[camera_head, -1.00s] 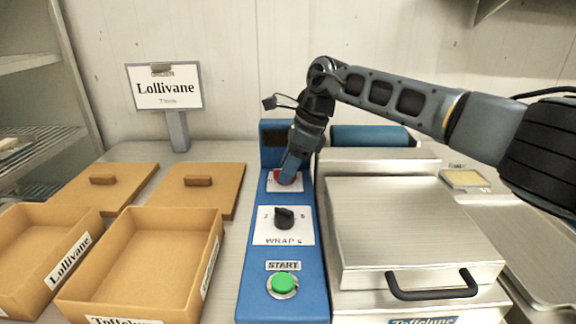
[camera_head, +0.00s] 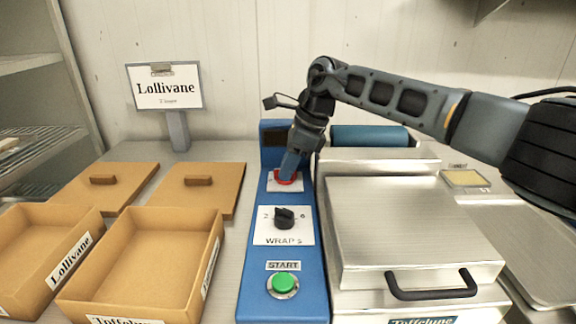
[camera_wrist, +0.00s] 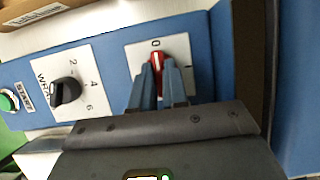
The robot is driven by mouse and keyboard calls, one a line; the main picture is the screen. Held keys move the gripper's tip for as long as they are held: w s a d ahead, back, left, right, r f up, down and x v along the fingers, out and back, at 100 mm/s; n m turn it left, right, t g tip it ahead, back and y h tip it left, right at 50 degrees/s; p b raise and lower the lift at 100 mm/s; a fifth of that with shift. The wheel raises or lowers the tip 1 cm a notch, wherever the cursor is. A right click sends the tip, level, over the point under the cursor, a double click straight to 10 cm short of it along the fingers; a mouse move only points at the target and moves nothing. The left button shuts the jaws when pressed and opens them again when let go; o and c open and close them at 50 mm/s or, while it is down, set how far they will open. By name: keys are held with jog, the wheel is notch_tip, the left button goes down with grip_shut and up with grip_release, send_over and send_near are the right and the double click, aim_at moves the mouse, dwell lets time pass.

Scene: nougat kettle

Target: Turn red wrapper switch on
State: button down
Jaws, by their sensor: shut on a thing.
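The red wrapper switch (camera_wrist: 156,62) sits on a white plate marked 0 and I on the blue control panel (camera_head: 306,250). In the wrist view its red knob, with a white pointer line, lies between my fingers and points close to the 0 mark. In the head view the switch (camera_head: 290,180) is partly hidden by my gripper (camera_head: 287,172). My gripper reaches down onto it from above with blue fingers, which also show in the wrist view (camera_wrist: 158,84), shut on the knob.
Below the switch are a black WRAPS dial (camera_head: 284,217) and a green START button (camera_head: 283,285). A steel machine with a lid and black handle (camera_head: 433,285) stands to the right. Open tan boxes (camera_head: 150,262) and lids (camera_head: 196,182) lie left. A Lollivane sign (camera_head: 166,88) stands behind.

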jog(key=m+p, duration=0.1)
jog(key=m, duration=0.1)
jog(key=m+t+p, duration=0.1)
jog(key=m+p, duration=0.1)
jog(key=shift+s+t+h, duration=0.2)
jog(key=shift+t+h, duration=0.1)
jog(key=m+t+h+p, duration=0.1)
jog(key=m+p, duration=0.1)
jog(key=m, duration=0.2)
jog(key=shift+s+a, duration=0.1)
jog(key=m+t+h, duration=0.1)
jog(key=m, duration=0.4)
jog(key=shift+a+f+p, duration=0.1)
jog(key=shift+f+p, duration=0.05)
jog(key=shift+p, duration=0.15)
jog(key=shift+s+a+m+t+h+b, duration=0.15)
jog(key=shift+m+h+b, duration=0.3)
jog(key=shift+m, duration=0.7)
jog(key=shift+w+d+m+t+h+b, duration=0.1)
jog(key=shift+m+t+h+b, duration=0.1)
jog(key=shift+m+h, duration=0.7)
jog(key=shift+m+y, duration=0.25)
jog(key=shift+m, duration=0.2)
jog(key=c, duration=1.1)
grip_release()
jog(key=shift+c, duration=0.2)
jog(key=b+v, duration=0.1)
jog(key=v, duration=0.7)
